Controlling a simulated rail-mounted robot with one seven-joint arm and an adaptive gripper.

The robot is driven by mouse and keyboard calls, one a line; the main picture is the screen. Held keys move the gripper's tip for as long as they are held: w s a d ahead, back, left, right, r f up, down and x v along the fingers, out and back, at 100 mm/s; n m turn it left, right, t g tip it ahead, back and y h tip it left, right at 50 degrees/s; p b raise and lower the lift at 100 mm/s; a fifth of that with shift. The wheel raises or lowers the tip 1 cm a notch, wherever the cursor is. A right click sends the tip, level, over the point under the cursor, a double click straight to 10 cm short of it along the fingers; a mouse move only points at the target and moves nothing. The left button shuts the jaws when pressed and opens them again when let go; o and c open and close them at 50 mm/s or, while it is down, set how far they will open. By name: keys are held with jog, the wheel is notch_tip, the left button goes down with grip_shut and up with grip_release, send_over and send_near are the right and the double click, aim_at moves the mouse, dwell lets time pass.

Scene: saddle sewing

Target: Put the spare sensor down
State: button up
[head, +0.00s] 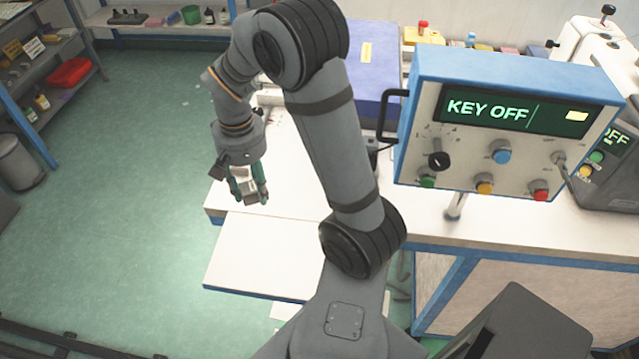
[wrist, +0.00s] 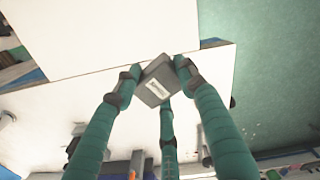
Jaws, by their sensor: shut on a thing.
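The spare sensor looks like a small grey box with a pale label (wrist: 155,88) in the wrist view. My gripper (wrist: 158,76) has green fingers with dark grey tips and is shut on the box, which sits tilted between the tips. In the head view, my gripper (head: 250,196) hangs at the left end of the white worktable (head: 290,195), fingers pointing down. The held box is small there and partly hidden by the fingers. A lower white board (head: 265,255) juts out in front of the table. I cannot tell the exact height of the box above the white surfaces.
A blue control panel (head: 510,75) reading "KEY OFF" stands on the right part of the table. A blue-violet case (head: 365,80) lies behind my arm. Green floor (head: 120,200) is open to the left. The lower board looks bare.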

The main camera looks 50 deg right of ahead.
jog(key=s+d+r+m+p, duration=0.2)
jog(key=d+m, duration=0.1)
jog(key=d, duration=0.8)
jog(key=s+d+r+m+p, duration=0.2)
jog(key=d+m, duration=0.1)
jog(key=d, duration=0.8)
jog(key=p, duration=0.1)
send_over(292, 190)
notch_tip(292, 190, down, 7)
jog(key=shift+f+p, duration=0.35)
jog(key=shift+f, duration=1.6)
jog(key=shift+f, duration=0.1)
jog(key=o, duration=0.7)
jog(key=shift+f, duration=0.1)
jog(key=o, duration=0.4)
jog(key=shift+c, duration=0.2)
jog(key=shift+o, duration=0.6)
